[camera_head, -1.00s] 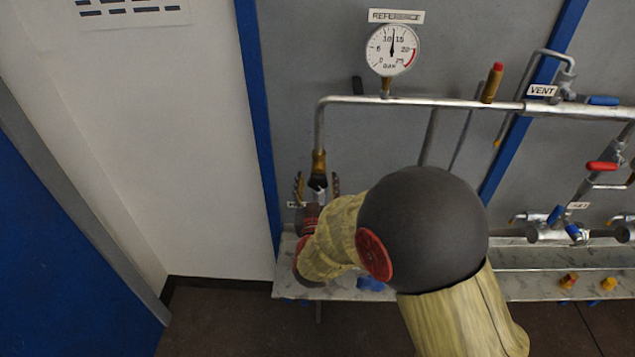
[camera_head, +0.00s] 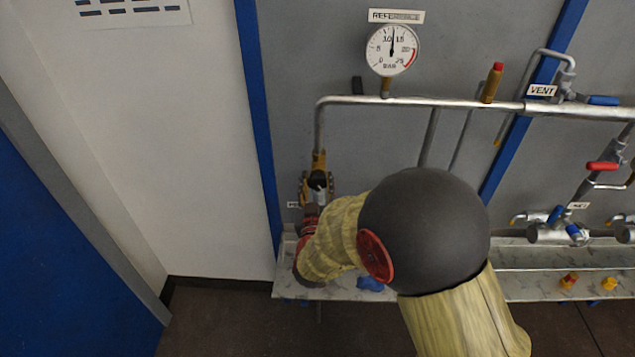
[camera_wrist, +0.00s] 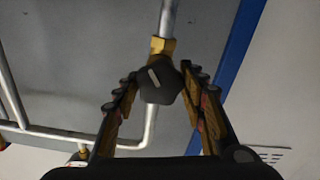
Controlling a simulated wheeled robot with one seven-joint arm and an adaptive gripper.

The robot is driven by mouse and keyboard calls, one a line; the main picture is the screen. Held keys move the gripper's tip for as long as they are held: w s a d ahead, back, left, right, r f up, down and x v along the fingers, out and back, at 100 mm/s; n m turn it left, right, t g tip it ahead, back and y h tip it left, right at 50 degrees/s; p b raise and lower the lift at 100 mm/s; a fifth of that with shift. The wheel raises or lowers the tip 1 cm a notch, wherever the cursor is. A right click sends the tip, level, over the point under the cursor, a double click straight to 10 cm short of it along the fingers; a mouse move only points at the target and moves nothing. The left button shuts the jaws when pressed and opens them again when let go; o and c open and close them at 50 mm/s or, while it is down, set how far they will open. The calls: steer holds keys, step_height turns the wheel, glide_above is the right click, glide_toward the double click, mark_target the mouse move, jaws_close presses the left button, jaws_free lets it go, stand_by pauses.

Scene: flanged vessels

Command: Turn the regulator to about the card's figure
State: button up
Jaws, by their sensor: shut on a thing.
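The regulator is a black faceted knob (camera_wrist: 160,84) with a pale mark on its face, below a brass fitting (camera_wrist: 162,46) on a vertical pipe. In the head view the knob (camera_head: 318,181) is small and partly covered by my gripper (camera_head: 318,190). My gripper (camera_wrist: 159,78) is shut on the knob, one finger on each side. The round gauge (camera_head: 392,50) under the REFERENCE label (camera_head: 396,16) has its needle almost straight up, between 10 and 15. I see no card with a readable figure.
A horizontal pipe (camera_head: 430,102) runs above my gripper, with a red-tipped brass fitting (camera_head: 493,82). At right are the VENT label (camera_head: 541,91), a blue lever (camera_head: 602,100) and a red lever (camera_head: 602,166). A grey ledge (camera_head: 520,284) lies below.

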steer(key=shift+n, duration=0.3)
steer(key=o, duration=1.1)
steer(key=shift+o, duration=0.3)
steer(key=s, duration=1.2)
steer(key=shift+a, duration=0.25)
